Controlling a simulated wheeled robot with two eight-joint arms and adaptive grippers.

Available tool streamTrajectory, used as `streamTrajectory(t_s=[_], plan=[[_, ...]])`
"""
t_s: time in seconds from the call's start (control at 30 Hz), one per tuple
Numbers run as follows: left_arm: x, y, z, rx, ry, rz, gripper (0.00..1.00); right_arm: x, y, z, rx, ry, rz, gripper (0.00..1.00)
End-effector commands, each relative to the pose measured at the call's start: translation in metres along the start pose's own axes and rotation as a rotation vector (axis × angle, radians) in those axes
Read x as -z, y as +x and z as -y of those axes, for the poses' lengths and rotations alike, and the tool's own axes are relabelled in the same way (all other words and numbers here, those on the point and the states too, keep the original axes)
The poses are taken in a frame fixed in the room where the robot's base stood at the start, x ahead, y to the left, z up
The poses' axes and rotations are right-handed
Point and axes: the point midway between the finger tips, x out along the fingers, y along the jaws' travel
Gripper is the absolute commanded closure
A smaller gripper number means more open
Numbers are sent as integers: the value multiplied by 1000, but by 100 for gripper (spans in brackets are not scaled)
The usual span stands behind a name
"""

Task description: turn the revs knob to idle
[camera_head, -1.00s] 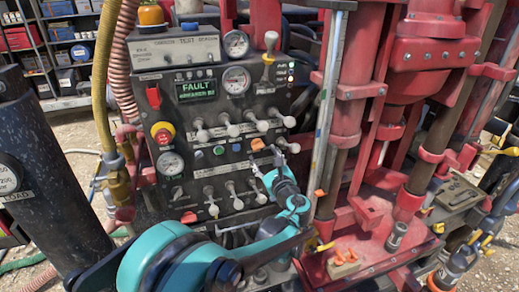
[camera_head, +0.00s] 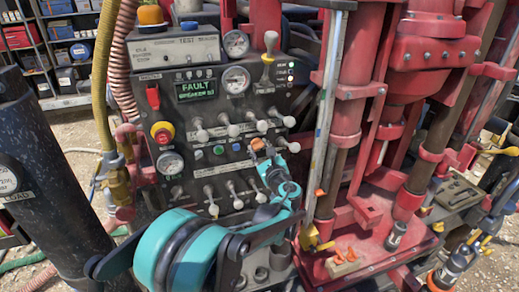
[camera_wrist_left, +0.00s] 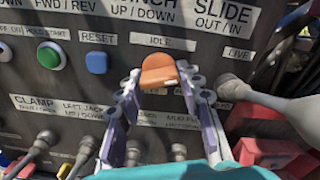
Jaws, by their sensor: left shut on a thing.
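The orange knob (camera_wrist_left: 158,70) is on the dark control panel, just below the label "IDLE" (camera_wrist_left: 163,42) in the left wrist view. It also shows in the head view (camera_head: 257,144), right of the panel's middle. My left gripper (camera_wrist_left: 158,82) has one finger on each side of the knob and is shut on it. In the head view my left gripper (camera_head: 262,153) reaches up to the panel from below. Part of the knob's lower side and any marking there are hidden by the fingers.
Grey-tipped levers stand close by, one just right of the fingers (camera_wrist_left: 232,88) and a row below. A blue button (camera_wrist_left: 97,62) and a green button (camera_wrist_left: 50,55) lie left. The panel display (camera_head: 196,90) reads "FAULT". Red rig columns (camera_head: 350,90) stand right.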

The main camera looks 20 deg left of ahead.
Motion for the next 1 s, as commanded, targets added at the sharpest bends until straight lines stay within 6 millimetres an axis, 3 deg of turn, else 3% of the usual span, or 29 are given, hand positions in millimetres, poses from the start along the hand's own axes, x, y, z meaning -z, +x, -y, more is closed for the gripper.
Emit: streamTrajectory(t_s=[0.37,1.0], plan=[[1,0,0,0,-110,0,93,-4,6,0,0,0,0,60],[0,0,2,0,-686,0,93,-18,25,0,0,0,0,60]])
